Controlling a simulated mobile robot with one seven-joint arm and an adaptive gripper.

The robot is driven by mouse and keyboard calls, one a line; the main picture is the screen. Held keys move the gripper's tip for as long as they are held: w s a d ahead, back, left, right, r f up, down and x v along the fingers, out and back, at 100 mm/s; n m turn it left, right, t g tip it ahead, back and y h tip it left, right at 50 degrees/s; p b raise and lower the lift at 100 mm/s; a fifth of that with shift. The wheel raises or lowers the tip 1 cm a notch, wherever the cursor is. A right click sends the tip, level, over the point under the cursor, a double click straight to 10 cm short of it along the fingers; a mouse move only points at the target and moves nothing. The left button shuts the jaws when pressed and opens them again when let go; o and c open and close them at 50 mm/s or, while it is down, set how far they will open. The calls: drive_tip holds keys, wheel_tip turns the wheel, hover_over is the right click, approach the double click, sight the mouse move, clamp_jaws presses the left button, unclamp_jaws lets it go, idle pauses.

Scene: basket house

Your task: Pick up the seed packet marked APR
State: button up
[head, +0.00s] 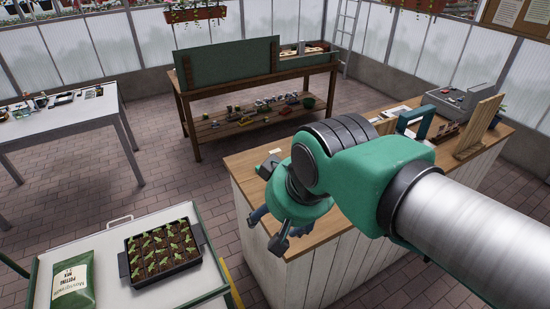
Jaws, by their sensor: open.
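I cannot make out a seed packet marked APR in the head view; no such lettering is readable. My gripper (268,229) is open and hangs over the near left end of the wooden-topped counter (243,161). Its fingers point down, and nothing shows between them. My arm hides much of the counter's middle and front. Small items (446,131) stand on the counter near the register, too small to identify.
A grey register (466,102) and wooden rack (480,127) stand at the counter's right. A white cart top (140,298) holds a seedling tray (122,266) and potting-mix bag (73,281). Behind are a potting bench (255,91) and left table (57,126). Brick floor between them is clear.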

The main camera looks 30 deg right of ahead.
drive_tip(key=w+d+r+m+p, duration=0.1)
drive_tip(key=w+r+m+p, duration=0.2)
drive_tip(key=w, duration=0.5)
drive_tip(key=m+g+p, duration=0.1)
drive_tip(key=m+p, duration=1.1)
drive_tip(key=m, duration=1.9)
hover_over(276, 152)
drive_tip(key=s, duration=0.5)
wheel_tip(276, 152, down, 27)
drive_tip(key=shift+w+d+f, duration=0.1)
drive_tip(key=shift+w+f, duration=0.1)
drive_tip(key=shift+f, duration=0.1)
drive_tip(key=shift+x, duration=4.2)
drive_tip(key=shift+f, duration=0.1)
